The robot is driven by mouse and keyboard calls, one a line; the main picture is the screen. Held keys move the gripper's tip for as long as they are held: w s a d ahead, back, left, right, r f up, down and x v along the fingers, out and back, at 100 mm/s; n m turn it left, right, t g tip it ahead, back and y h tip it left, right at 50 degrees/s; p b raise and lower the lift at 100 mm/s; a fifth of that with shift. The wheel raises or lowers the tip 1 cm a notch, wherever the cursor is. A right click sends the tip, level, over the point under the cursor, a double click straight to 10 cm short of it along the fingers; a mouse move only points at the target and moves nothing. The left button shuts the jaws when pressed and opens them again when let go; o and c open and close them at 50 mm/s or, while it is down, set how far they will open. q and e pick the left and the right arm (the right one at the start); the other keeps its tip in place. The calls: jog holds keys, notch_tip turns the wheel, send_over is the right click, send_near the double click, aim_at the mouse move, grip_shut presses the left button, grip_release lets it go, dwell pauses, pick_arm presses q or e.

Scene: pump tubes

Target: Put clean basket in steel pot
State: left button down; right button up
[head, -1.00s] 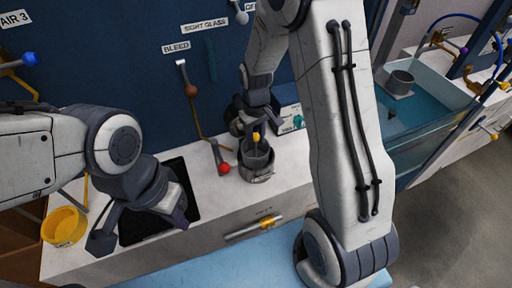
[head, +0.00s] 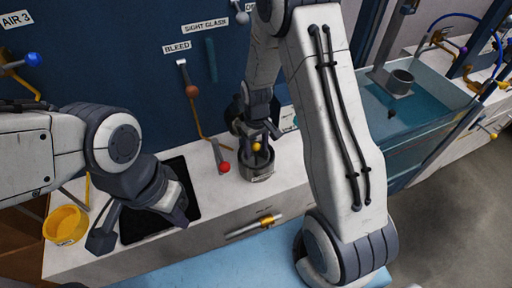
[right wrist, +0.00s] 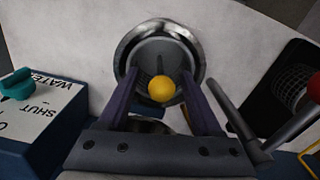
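The steel pot (head: 258,173) stands upright on the white counter. In the right wrist view the pot (right wrist: 199,50) is straight below the gripper. A grey basket (right wrist: 150,58) with a yellow ball knob (right wrist: 161,88) sits inside the pot. My right gripper (head: 256,137) is over the pot; its fingers, also in the right wrist view (right wrist: 160,76), stand apart on both sides of the knob. A dark mesh basket (right wrist: 293,82) lies on the black tray (right wrist: 275,112). My left gripper (head: 141,232) is open and empty over the tray's front left.
A yellow bowl (head: 66,225) stands at the counter's left end. A lever with a red knob (head: 224,168) is close left of the pot. A box with a teal valve (right wrist: 18,84) is beside it. A water tank (head: 425,110) with a small pot (head: 400,79) is at right.

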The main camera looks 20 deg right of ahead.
jog(key=shift+r, duration=0.6)
notch_tip(320, 180, up, 10)
jog(key=shift+r+b, duration=0.2)
jog(key=shift+b, duration=0.75)
jog(key=shift+s+a+r, duration=0.1)
jog(key=shift+a+r, duration=0.05)
jog(key=shift+r, duration=0.15)
jog(key=s+a+r+n, duration=0.2)
jog(key=s+a+r, duration=0.2)
jog(key=s+a, duration=0.45)
jog(key=s+a+n+y, duration=0.1)
jog(key=s+a, duration=0.4)
jog(key=s, duration=1)
jog(key=shift+a+r+n, duration=0.15)
jog(key=shift+r+n, duration=0.3)
jog(key=shift+n, duration=0.35)
